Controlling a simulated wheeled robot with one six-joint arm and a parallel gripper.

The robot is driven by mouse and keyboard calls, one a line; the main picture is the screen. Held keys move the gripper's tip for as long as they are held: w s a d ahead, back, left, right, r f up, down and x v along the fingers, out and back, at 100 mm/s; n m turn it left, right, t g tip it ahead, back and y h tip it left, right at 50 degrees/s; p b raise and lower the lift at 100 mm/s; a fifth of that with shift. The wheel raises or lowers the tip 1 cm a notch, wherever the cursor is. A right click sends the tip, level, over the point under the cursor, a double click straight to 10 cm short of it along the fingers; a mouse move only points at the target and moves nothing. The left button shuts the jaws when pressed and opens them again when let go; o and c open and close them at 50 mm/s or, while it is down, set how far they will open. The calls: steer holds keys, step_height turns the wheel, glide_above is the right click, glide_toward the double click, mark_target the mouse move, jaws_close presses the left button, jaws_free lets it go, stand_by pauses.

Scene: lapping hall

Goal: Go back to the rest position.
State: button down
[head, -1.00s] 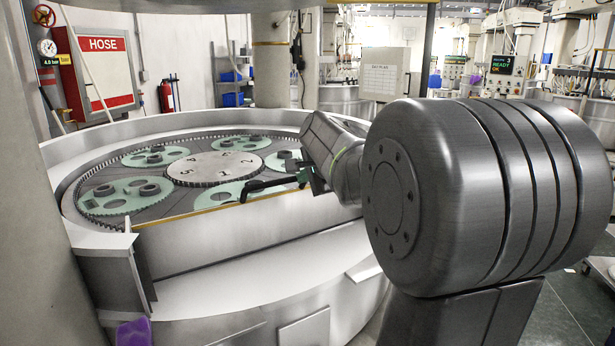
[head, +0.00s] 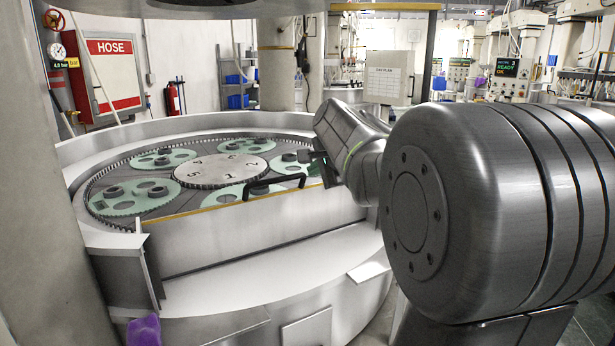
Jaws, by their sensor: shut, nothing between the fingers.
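My gripper (head: 256,189) is a small dark shape at the end of my arm. My large grey arm links fill the right side and hide part of the machine's right rim. I cannot tell how high the gripper stands above the plate.
The round lapping machine (head: 221,297) has a toothed ring, several green carriers with dark rings, and a numbered centre disc (head: 224,171). A thick column stands at left. A purple object (head: 144,331) sits at lower left. A hose cabinet (head: 104,75) hangs behind.

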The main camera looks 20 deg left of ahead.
steer(key=r+v, duration=0.1)
steer(key=v, duration=0.5)
steer(key=shift+w+b, duration=0.25)
steer(key=shift+b, duration=0.15)
steer(key=shift+a, duration=0.1)
